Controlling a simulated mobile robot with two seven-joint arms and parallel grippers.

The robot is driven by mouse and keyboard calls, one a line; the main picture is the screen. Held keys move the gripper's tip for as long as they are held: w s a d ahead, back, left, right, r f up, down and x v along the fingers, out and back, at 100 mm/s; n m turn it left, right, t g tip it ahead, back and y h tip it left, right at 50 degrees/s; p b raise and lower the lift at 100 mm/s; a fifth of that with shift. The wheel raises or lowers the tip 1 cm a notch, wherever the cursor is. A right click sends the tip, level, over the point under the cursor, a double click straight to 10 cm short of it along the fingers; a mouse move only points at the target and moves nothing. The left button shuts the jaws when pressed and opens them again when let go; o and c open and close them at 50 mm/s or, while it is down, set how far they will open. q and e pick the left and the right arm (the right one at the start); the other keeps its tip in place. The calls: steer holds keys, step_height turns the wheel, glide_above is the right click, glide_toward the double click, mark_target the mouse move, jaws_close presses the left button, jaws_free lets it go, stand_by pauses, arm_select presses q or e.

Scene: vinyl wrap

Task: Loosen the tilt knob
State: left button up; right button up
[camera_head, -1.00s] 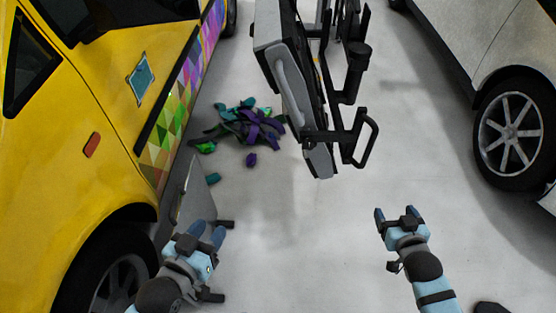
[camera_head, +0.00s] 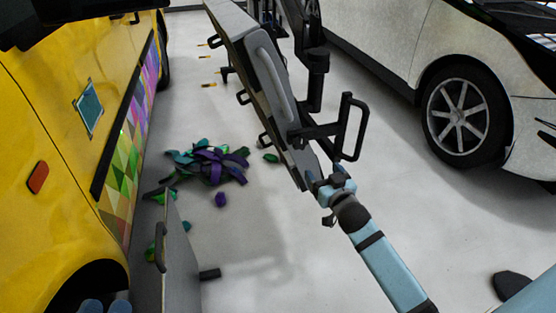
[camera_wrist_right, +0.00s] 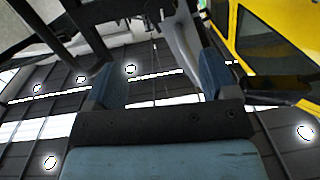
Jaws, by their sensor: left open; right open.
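A grey panel (camera_head: 255,70) with a long rounded grip hangs tilted on a black stand, high in the head view. Black bracket arms and a black loop handle (camera_head: 361,128) stick out from its right side; I cannot tell for sure which part is the tilt knob. My right gripper (camera_head: 331,180) is just below the loop handle, by the panel's lower end; contact cannot be told. In the right wrist view it is open (camera_wrist_right: 160,85), with dark bars and a grey part beyond the fingers. My left gripper (camera_head: 105,305) shows only its blue fingertips at the bottom left edge.
A yellow vehicle (camera_head: 45,130) with a coloured triangle pattern stands on the left. A grey board (camera_head: 180,260) stands upright beside it. Purple and green scraps (camera_head: 210,165) lie on the floor. A white car (camera_head: 400,45) is on the right. The floor between is mostly clear.

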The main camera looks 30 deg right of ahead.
mark_target(301, 143)
steer(key=w+b, duration=0.1)
steer(key=w, duration=0.3)
steer(key=w+d+b, duration=0.1)
steer(key=w, duration=0.3)
steer(key=w+d+b, duration=0.1)
steer(key=w+b, duration=0.1)
steer(key=w, duration=0.2)
steer(key=shift+w+f, duration=0.15)
steer(key=shift+w, duration=0.2)
arm_select(q)
step_height(301, 143, down, 6)
steer(key=g, duration=0.2)
steer(key=shift+m+g, duration=0.3)
arm_select(e)
steer(key=shift+w, duration=0.65)
arm_select(q)
steer(key=shift+d+f, duration=0.1)
arm_select(e)
steer(key=c, duration=0.9)
